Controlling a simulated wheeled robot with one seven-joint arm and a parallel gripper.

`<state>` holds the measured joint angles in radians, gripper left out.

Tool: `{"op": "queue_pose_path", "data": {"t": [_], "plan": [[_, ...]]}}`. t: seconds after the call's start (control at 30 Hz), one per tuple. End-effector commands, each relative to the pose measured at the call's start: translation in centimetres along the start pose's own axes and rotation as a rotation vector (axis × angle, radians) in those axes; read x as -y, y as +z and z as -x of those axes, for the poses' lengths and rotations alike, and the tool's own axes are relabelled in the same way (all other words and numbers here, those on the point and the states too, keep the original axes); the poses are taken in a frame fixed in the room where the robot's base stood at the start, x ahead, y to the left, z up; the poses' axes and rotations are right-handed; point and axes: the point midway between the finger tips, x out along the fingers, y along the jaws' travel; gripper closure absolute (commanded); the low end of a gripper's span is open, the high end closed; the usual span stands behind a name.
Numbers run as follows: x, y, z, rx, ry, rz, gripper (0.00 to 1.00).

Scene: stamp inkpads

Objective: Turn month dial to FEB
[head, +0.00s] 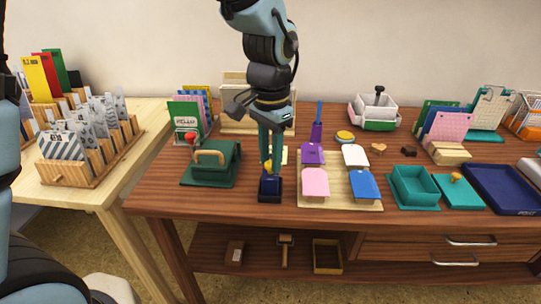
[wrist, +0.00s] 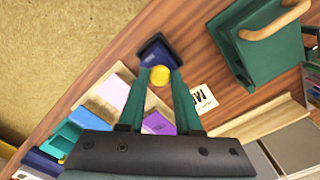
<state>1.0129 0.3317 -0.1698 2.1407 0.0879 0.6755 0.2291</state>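A small navy block (head: 270,188) with a dark base and a yellow knob (head: 267,166) on top stands near the table's front edge. In the wrist view the block (wrist: 156,52) lies just beyond my fingertips and the yellow knob (wrist: 159,74) shows between them. My gripper (head: 271,168) points straight down over the block, its fingers apart on either side of the knob. It also shows in the wrist view (wrist: 160,78). Firm contact with the knob cannot be made out. No month lettering is readable on the block.
A green holder (head: 213,168) with a wooden handle and red knob stands close on the left. A board (head: 340,185) with coloured pads lies close on the right. A teal box (head: 414,186) and navy tray (head: 503,187) are farther right. A pale card (wrist: 203,98) lies behind the block.

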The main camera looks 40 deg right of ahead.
Motion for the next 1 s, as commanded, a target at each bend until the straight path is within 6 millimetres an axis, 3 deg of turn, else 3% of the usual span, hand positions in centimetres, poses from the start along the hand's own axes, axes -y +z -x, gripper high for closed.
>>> {"op": "queue_pose_path", "data": {"t": [0.27, 0.67, 1.0], "plan": [[0.0, 0.0, 0.01, 0.0, 0.0, 0.0, 1.0], [-0.01, 0.0, 0.07, 0.0, 0.0, -0.014, 1.0], [0.02, 0.03, 0.3, 0.002, 0.002, -0.183, 1.0]]}}
